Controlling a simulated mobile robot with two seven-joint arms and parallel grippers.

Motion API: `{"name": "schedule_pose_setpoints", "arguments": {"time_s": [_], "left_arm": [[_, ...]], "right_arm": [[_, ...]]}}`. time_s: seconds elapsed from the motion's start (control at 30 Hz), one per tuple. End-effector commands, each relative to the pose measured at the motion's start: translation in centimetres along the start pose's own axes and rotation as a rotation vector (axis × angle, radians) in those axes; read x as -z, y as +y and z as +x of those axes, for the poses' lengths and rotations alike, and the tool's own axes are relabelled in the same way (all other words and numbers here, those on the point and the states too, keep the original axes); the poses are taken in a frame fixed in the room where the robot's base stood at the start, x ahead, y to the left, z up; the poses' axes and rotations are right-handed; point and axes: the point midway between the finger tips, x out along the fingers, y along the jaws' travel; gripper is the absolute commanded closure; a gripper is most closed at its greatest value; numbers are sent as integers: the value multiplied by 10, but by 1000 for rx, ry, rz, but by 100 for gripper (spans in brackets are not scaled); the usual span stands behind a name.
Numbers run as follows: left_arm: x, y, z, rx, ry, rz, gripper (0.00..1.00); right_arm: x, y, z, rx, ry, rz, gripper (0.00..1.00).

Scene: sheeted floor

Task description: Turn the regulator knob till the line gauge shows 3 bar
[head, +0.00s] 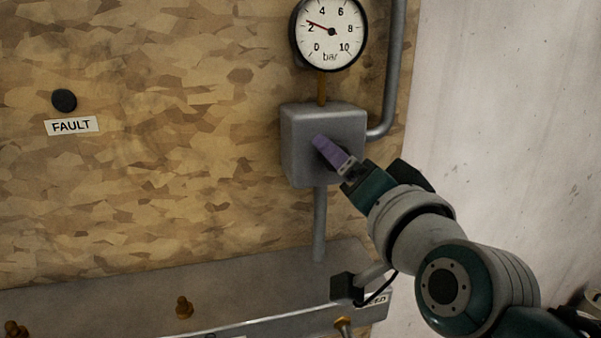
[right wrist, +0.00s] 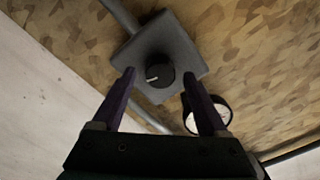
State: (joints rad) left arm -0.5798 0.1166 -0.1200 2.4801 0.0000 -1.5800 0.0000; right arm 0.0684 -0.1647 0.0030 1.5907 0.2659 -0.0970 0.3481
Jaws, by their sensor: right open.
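The line gauge (head: 329,33) is a round white dial marked 0 to 10 bar. Its red needle points a little above 2, clearly nearer 2 than 4. Below it is the grey regulator box (head: 300,145). The round black knob with a white mark (right wrist: 157,77) shows on the box's front in the right wrist view; in the head view my gripper mostly hides it. My right gripper (head: 318,140) has purple fingers at the box's front. In the right wrist view its open fingers (right wrist: 159,75) appear either side of the knob, with gaps. My left gripper is not in view.
Grey pipes (head: 391,70) run beside and below the box. A FAULT label (head: 72,126) sits under a black round part (head: 64,100) on the board. A grey ledge (head: 250,275) below carries brass fittings (head: 184,307) and a black block (head: 346,288).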

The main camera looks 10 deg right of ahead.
Motion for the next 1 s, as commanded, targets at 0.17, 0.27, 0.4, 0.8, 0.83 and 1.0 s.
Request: {"name": "schedule_pose_setpoints", "arguments": {"time_s": [0.17,0.27,0.4,0.8,0.83,1.0], "left_arm": [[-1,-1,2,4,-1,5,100],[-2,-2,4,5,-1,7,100],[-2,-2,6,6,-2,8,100],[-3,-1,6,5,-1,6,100],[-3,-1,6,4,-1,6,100],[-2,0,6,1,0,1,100]], "right_arm": [[-1,1,-33,-2,-1,0,24],[-2,1,-52,-2,-2,0,24],[-1,1,-72,-2,-1,-1,24],[0,0,-87,1,0,0,24],[0,0,-87,1,0,0,24],[-5,2,-89,-9,-37,-27,24]]}}
